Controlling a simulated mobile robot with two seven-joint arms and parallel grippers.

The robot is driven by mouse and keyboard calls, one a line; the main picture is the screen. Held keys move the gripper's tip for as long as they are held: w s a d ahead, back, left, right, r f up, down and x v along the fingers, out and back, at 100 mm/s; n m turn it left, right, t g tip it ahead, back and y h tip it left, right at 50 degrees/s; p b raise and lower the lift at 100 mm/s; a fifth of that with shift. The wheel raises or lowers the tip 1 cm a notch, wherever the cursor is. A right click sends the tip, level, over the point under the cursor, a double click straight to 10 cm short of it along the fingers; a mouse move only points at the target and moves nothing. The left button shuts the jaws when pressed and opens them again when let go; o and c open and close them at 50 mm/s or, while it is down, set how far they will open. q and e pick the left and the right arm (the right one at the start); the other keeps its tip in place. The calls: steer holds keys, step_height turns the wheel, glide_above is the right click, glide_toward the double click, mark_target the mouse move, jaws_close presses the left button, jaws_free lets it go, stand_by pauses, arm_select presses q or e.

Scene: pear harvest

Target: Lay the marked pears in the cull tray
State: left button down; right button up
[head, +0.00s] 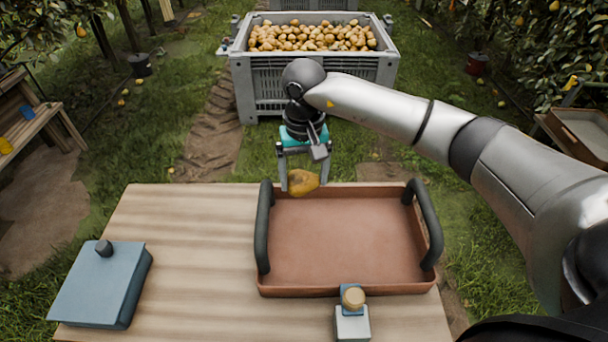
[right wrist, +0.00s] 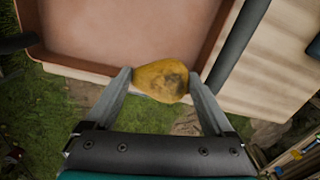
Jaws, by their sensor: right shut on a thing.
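My right gripper (head: 301,186) is shut on a yellow-brown pear (head: 303,182), held between its two fingers above the far left edge of the tray. In the right wrist view the pear (right wrist: 160,82) shows a dark blemish on its skin, with a fingertip on each side. The reddish-brown cull tray (head: 345,240) lies on the wooden table and its visible floor is empty. It has a dark handle at its left and right sides. The tray (right wrist: 130,30) also shows in the right wrist view, partly beyond the pear. My left gripper is not in view.
A blue box-like object with a dark knob (head: 100,285) lies at the table's left. A small block with a round tan top (head: 352,315) stands in front of the tray. A large grey bin (head: 310,80) full of pears stands beyond the table.

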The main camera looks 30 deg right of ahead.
mark_target(304, 175)
step_height(304, 175, down, 6)
steer(key=b, duration=0.5)
stand_by(0.5)
steer(key=shift+f+b, duration=2.35)
steer(key=shift+f, duration=0.25)
stand_by(1.4)
steer(key=o, duration=1.2)
step_height(304, 175, up, 15)
steer(key=shift+r+p, duration=0.15)
steer(key=shift+p, duration=0.8)
steer(key=shift+r, duration=0.15)
